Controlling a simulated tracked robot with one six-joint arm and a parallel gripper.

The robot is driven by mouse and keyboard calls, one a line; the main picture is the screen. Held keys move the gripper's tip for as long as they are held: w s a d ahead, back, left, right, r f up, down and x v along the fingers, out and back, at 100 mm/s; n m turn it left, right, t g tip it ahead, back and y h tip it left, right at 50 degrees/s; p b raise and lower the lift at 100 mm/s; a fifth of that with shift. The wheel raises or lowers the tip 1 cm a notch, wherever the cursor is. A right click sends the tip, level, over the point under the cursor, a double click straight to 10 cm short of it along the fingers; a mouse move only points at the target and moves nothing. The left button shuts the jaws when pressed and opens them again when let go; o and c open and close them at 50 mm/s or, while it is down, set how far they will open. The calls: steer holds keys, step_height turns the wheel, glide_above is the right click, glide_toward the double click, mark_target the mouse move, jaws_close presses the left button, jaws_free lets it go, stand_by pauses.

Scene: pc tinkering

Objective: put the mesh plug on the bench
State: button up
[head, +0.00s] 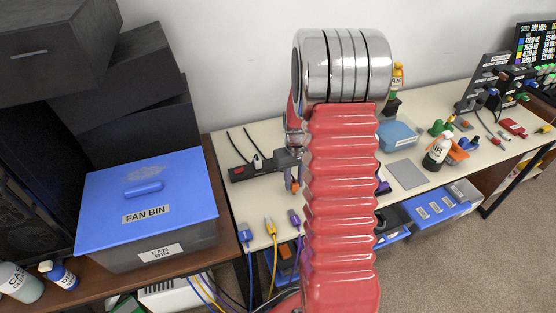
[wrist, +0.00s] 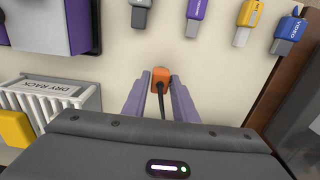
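An orange plug (wrist: 160,76) with a black cable sits between my gripper's fingertips (wrist: 160,88) in the wrist view. I cannot read a label on it, so I cannot confirm that it is the mesh plug. The two grey-purple fingers close along its sides. In the head view my gripper (head: 291,183) is mostly hidden behind my red arm, with a bit of orange at its end. It hangs over the cream bench (head: 225,137), beside the power strip. I cannot tell whether the plug touches the bench surface.
The power strip (head: 250,168) lies to the left. Grey, purple, yellow and blue cable ends (wrist: 248,14) line the bench edge. A white dry rack (wrist: 48,95) and a purple-and-grey object (wrist: 48,22) stand to the left in the wrist view. Bare bench surrounds the fingertips.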

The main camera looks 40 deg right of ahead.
mark_target(294, 182)
steer(key=shift+o, duration=0.5)
steer(key=o, duration=0.4)
steer(key=shift+o, duration=0.2)
steer(key=shift+r, duration=0.1)
steer(key=shift+r, duration=3.9)
